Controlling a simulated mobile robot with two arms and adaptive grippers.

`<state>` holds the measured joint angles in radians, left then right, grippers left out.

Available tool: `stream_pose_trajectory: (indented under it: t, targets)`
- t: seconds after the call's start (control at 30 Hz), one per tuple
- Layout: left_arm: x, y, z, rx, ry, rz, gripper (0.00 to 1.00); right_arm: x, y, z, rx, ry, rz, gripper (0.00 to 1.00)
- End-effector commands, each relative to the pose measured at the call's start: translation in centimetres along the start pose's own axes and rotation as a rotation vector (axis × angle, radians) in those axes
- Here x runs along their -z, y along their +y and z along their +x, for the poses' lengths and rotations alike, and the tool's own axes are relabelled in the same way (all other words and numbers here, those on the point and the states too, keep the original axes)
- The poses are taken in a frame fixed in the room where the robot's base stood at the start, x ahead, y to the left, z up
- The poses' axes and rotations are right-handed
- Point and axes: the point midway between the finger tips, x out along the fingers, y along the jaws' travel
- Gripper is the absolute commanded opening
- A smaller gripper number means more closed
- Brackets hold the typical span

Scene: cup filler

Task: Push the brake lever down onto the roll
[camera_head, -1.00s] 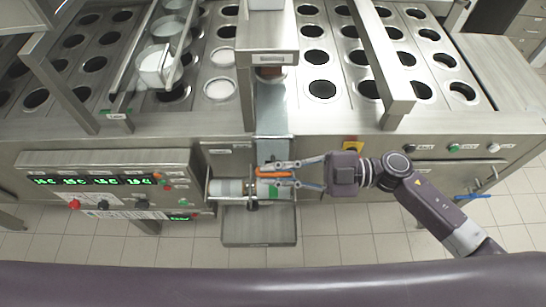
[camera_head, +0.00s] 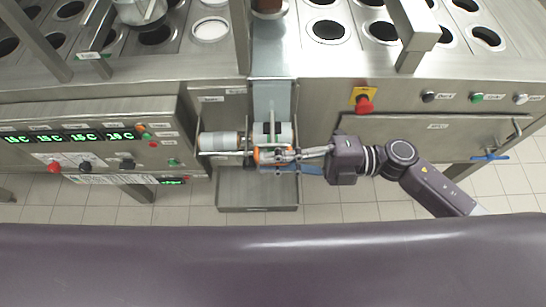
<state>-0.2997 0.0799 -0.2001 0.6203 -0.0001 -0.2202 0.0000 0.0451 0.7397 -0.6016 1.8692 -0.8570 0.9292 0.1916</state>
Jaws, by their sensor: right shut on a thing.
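The film roll lies sideways on the machine's front, with a grey-white left part (camera_head: 220,142) and a whitish right part (camera_head: 284,130). The orange brake lever (camera_head: 263,156) is at the front of the roll, near its middle. My right gripper (camera_head: 279,155) reaches in from the right and is shut on the lever. Its fingers partly hide the lever and the roll's lower right, so I cannot tell whether the lever touches the roll. My left gripper is not in view.
A control box with green displays (camera_head: 84,137) stands left of the roll. A red stop button (camera_head: 364,104) is on the front panel above my right wrist. A metal tray (camera_head: 257,190) is below the roll. Tiled floor is open in front.

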Motion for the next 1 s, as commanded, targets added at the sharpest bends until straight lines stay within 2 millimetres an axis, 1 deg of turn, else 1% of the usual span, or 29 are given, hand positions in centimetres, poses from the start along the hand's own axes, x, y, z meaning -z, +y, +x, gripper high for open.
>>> stream_pose_trajectory:
  t: [0.13, 0.53, 0.57, 0.7, 1.0]
  targets:
    - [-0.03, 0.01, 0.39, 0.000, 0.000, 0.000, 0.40, -0.18, -0.44, -0.02, -0.001, -0.001, 0.007, 0.00]
    - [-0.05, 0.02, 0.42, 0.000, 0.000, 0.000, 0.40, -0.25, -0.79, -0.05, 0.004, -0.003, 0.011, 0.00]
    - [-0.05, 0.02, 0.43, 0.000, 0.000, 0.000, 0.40, -0.25, -0.82, -0.06, 0.004, -0.003, 0.011, 0.11]
    - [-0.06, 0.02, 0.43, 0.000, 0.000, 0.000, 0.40, -0.27, -0.80, -0.06, 0.004, -0.003, 0.010, 0.26]
    - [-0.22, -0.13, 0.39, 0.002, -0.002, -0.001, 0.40, -0.21, -0.55, -0.22, 0.002, -0.002, 0.005, 0.26]
